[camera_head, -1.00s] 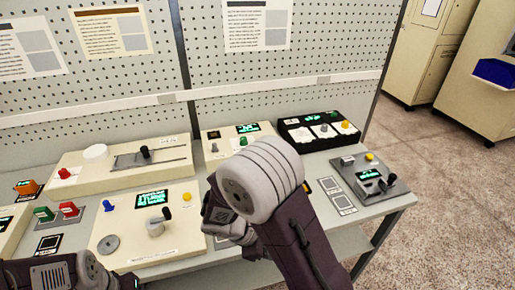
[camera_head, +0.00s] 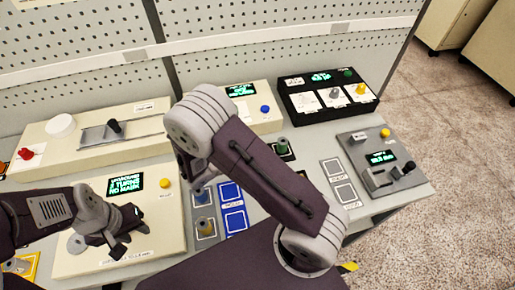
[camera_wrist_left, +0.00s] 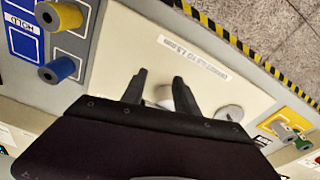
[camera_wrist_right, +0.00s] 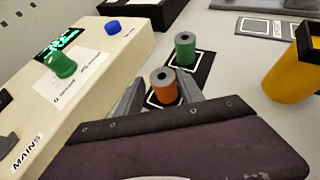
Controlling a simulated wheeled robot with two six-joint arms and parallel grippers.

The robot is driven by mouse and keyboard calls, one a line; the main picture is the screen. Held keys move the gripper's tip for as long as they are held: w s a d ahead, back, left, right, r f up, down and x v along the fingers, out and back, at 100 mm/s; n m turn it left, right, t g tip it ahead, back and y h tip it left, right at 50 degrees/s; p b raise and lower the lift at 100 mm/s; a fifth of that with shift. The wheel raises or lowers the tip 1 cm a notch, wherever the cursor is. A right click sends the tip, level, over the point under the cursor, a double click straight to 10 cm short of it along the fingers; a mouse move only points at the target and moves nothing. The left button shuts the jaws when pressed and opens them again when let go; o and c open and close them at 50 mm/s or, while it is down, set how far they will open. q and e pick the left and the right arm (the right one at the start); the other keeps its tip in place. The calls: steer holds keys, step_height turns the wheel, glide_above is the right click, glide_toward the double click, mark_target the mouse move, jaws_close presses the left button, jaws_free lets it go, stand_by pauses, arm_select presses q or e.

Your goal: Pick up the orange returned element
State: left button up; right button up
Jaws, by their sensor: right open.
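The orange element (camera_wrist_right: 163,84) is a small upright cylinder with a dark hole in its top, on a black square with a white outline. In the right wrist view it stands between the fingers of my right gripper (camera_wrist_right: 163,98), which is open; I cannot tell whether a finger touches it. The right arm hides it in the head view. A green element (camera_wrist_right: 185,50) stands just behind it and also shows in the head view (camera_head: 282,147). My left gripper (camera_wrist_left: 160,84) is open and empty above the cream winding panel (camera_head: 150,218).
Beside the right gripper are a cream box (camera_wrist_right: 80,85) with green and blue knobs and a yellow object (camera_wrist_right: 295,70). Blue (camera_wrist_left: 58,70) and yellow (camera_wrist_left: 60,16) spools stand near the left gripper. A black box (camera_head: 328,95) and a grey device (camera_head: 385,160) stand at the right.

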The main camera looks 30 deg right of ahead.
arm_select(q)
steer(key=shift+s+a+r, duration=0.2)
steer(key=shift+r, duration=0.1)
arm_select(e)
steer(key=x, duration=0.4)
steer(key=shift+s+d+r, duration=0.15)
steer(key=shift+s+r, duration=0.05)
steer(key=shift+s, duration=0.1)
arm_select(q)
steer(key=shift+w+d, duration=0.1)
steer(key=shift+d, duration=0.05)
arm_select(e)
steer(key=shift+w+d+f, duration=0.25)
steer(key=shift+d+f, duration=0.05)
steer(key=shift+d, duration=0.05)
steer(key=shift+a+r, duration=0.1)
steer(key=c, duration=0.8)
jaws_close()
